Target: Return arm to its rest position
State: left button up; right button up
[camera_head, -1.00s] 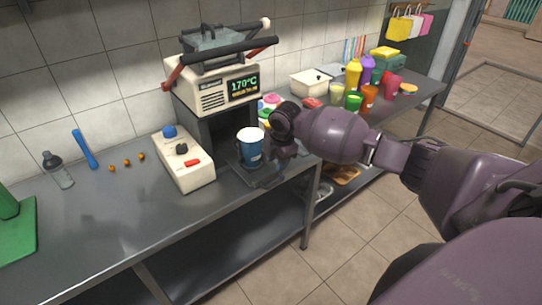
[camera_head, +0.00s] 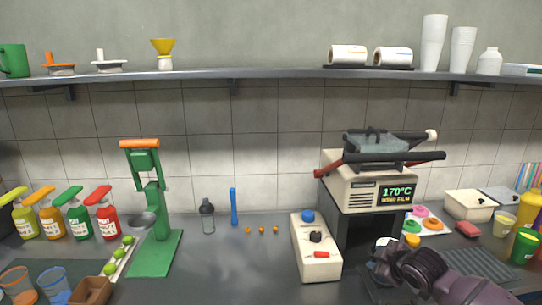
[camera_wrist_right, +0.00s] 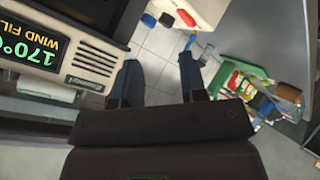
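My right gripper (camera_head: 392,266) is in front of the sealing machine at the lower right of the head view, with my purple arm behind it. A cup (camera_head: 383,243) with a white top stands at the machine's opening, mostly hidden behind my gripper. The sealing machine (camera_head: 350,194) reads 170°C and has a dark handle. My left gripper is not in view.
A white control box (camera_head: 315,248) stands left of the machine. A green press (camera_head: 154,258) stands further left, near several sauce bottles (camera_head: 76,220). Colourful cups (camera_head: 524,245) and a white container (camera_head: 468,206) are at the right. A wall shelf (camera_head: 250,74) runs above. The counter's middle front is clear.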

jog(key=s+f+m+h, duration=0.1)
jog(key=s+f+m, duration=0.2)
jog(key=s+f, duration=0.3)
jog(key=s+f+m+h, duration=0.1)
jog(key=s+f+m, duration=0.3)
jog(key=s, duration=1.2)
jog(key=s+f+m, duration=0.3)
jog(key=s+f, duration=0.5)
jog(key=s, duration=0.3)
jog(key=shift+s+a+f+m+t+h, duration=0.15)
jog(key=shift+s+a+m+t+h, duration=0.15)
jog(key=shift+a+m+t+h, duration=0.1)
jog(key=shift+d, duration=0.1)
